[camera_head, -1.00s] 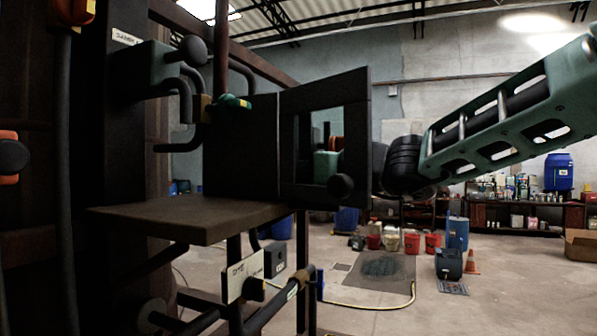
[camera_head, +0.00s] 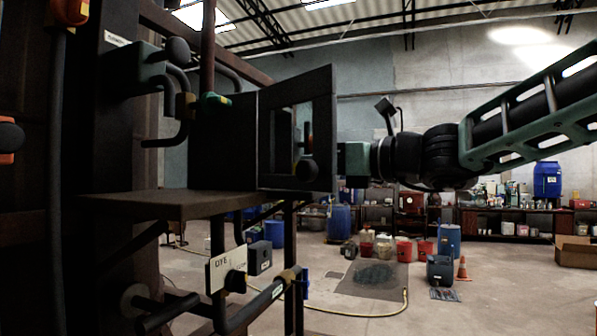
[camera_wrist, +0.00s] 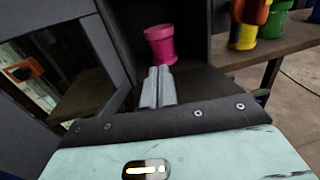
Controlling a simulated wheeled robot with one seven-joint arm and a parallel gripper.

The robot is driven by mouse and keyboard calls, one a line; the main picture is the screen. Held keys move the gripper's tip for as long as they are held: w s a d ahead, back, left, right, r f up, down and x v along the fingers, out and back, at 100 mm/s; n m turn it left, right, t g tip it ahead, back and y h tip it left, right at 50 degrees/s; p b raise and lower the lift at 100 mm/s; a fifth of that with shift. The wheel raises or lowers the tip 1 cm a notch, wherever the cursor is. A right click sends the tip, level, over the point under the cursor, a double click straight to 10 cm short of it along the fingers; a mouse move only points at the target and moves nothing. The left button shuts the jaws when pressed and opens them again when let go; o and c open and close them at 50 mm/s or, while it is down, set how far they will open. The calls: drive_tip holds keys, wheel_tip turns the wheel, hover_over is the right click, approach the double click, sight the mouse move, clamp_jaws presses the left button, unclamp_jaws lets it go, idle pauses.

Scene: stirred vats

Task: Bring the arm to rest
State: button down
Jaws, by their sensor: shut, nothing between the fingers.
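My gripper (camera_wrist: 158,86) shows in the wrist view with its two grey fingers together and nothing between them. Past the fingertips a pink cup-like vessel (camera_wrist: 160,45) stands inside a dark box. In the head view my wrist and the green gripper body (camera_head: 355,163) are just right of the box's open windowed door (camera_head: 325,120). The fingers are hidden behind the door frame there. My arm reaches in from the right edge, roughly level at the wrist.
The dark box (camera_head: 222,145) sits above a brown shelf (camera_head: 170,205) with pipes and a label plate below. In the wrist view, yellow and green vessels (camera_wrist: 243,35) stand on a ledge at right. Open floor, buckets and a cone (camera_head: 462,268) lie beyond.

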drive_tip(key=s+d+f+n+g+h, duration=0.1)
drive_tip(key=s+d+f+n+h, duration=0.15)
drive_tip(key=d+f, duration=0.45)
drive_tip(key=s+d+f+n+g+h+b, duration=0.1)
drive_tip(key=s+d+f+n+h, duration=0.2)
drive_tip(key=f, duration=0.7)
drive_tip(key=s+d+f+n+g+h, duration=0.1)
drive_tip(key=d+f+n+h, duration=0.25)
drive_tip(key=d+f, duration=0.4)
drive_tip(key=s+d+f+n+g+h, duration=0.2)
drive_tip(key=s+d+f+n+h, duration=0.1)
drive_tip(key=s+d+f+n, duration=0.4)
drive_tip(key=s+d+f+n+g+h, duration=0.1)
drive_tip(key=s+d+f+n+h, duration=0.25)
drive_tip(key=d+f+n, duration=0.45)
drive_tip(key=s+a+n+g+b, duration=0.1)
drive_tip(key=s+a+n, duration=0.3)
drive_tip(key=s+a, duration=0.3)
drive_tip(key=s+a+f+n+g+b, duration=0.1)
drive_tip(key=s+a+n+g, duration=0.1)
drive_tip(key=s+a, duration=0.5)
drive_tip(key=a+n, duration=0.1)
drive_tip(key=a, duration=0.4)
drive_tip(key=shift+s+f+n, duration=0.2)
drive_tip(key=shift+f+n, duration=0.1)
drive_tip(key=shift+n, duration=0.1)
drive_tip(key=shift+a+y, duration=0.1)
drive_tip(key=shift+y, duration=0.15)
